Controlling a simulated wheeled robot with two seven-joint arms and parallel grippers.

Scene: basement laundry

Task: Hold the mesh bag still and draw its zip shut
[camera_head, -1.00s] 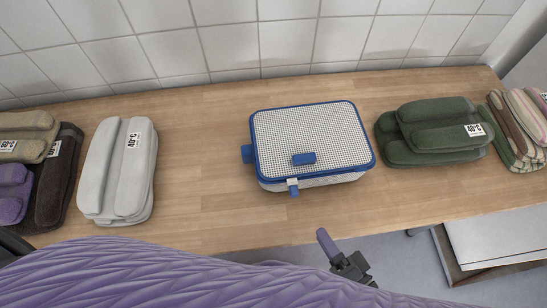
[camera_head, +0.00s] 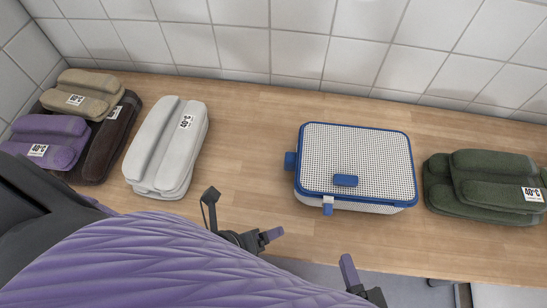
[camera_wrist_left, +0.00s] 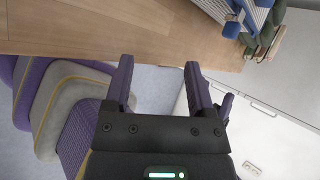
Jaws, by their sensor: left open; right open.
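The mesh bag (camera_head: 375,150) lies flat on the wooden counter, a white box shape with dark dotted mesh and blue edging. A blue tab (camera_head: 290,161) sticks out from its left side. A small blue pull with a pale top (camera_head: 328,205) hangs at the front edge, near the left corner. How far the zip is closed cannot be told. My left gripper (camera_head: 269,236) is open and empty, in front of the counter and left of the bag; its two fingers (camera_wrist_left: 158,85) show apart in the left wrist view. My right gripper (camera_head: 348,270) is open, below the bag, partly cut off.
A grey folded stack (camera_head: 165,150) lies left of the bag, with brown, beige and purple folded textiles (camera_head: 55,140) beyond. A green stack (camera_head: 485,185) lies close on the right. The tiled wall (camera_head: 300,45) bounds the back. Bare counter (camera_head: 245,150) lies between grey stack and bag.

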